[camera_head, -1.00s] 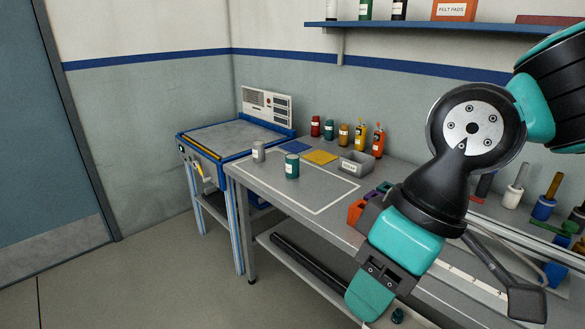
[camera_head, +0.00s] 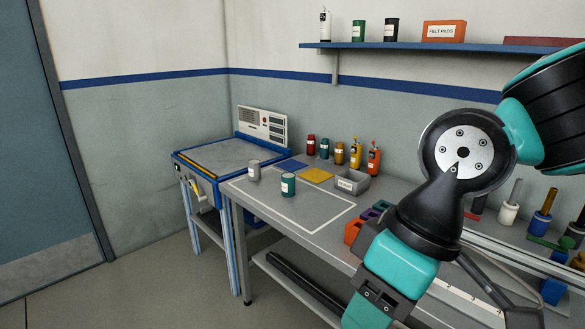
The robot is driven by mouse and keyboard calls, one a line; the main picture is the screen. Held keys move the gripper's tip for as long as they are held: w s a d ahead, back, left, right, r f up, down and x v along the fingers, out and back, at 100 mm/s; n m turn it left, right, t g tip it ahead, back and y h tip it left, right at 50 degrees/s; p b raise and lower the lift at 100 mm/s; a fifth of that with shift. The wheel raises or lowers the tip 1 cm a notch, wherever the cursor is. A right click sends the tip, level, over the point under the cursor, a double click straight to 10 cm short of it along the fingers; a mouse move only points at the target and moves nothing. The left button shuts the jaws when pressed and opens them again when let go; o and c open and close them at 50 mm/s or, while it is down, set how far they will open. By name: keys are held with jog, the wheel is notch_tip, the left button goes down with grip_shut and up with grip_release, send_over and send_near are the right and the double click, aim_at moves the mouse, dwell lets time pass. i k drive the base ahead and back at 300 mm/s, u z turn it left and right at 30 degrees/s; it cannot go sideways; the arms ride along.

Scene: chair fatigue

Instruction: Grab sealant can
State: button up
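Two cans stand upright on the grey workbench (camera_head: 300,222), inside a white outlined area: a grey can (camera_head: 253,171) and a dark teal can (camera_head: 288,185) with a pale label. On the wall shelf stand a white can with a dark top (camera_head: 325,26), a green can (camera_head: 358,31) and a black can (camera_head: 391,30). The labels are too small to read, so I cannot tell which is the sealant can. My gripper (camera_head: 370,305) hangs at the bottom, in front of the bench and apart from the cans. Its tips are cut off by the frame.
A grey bin (camera_head: 352,183), small bottles (camera_head: 340,154) and blue and yellow pads (camera_head: 316,175) sit at the bench's back. A blue-framed machine (camera_head: 222,157) adjoins the left end. Brushes and tools crowd the right. An orange felt-pads box (camera_head: 443,32) is on the shelf. Floor at left is clear.

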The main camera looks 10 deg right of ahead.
aim_at(288, 178)
jog(key=u, duration=0.6)
jog(key=i, duration=0.85)
jog(key=u, duration=0.65)
jog(key=i, duration=0.9)
jog(key=z, duration=0.5)
jog(key=i, duration=0.85)
jog(key=z, duration=0.85)
jog(key=i, duration=0.25)
jog(key=z, duration=0.25)
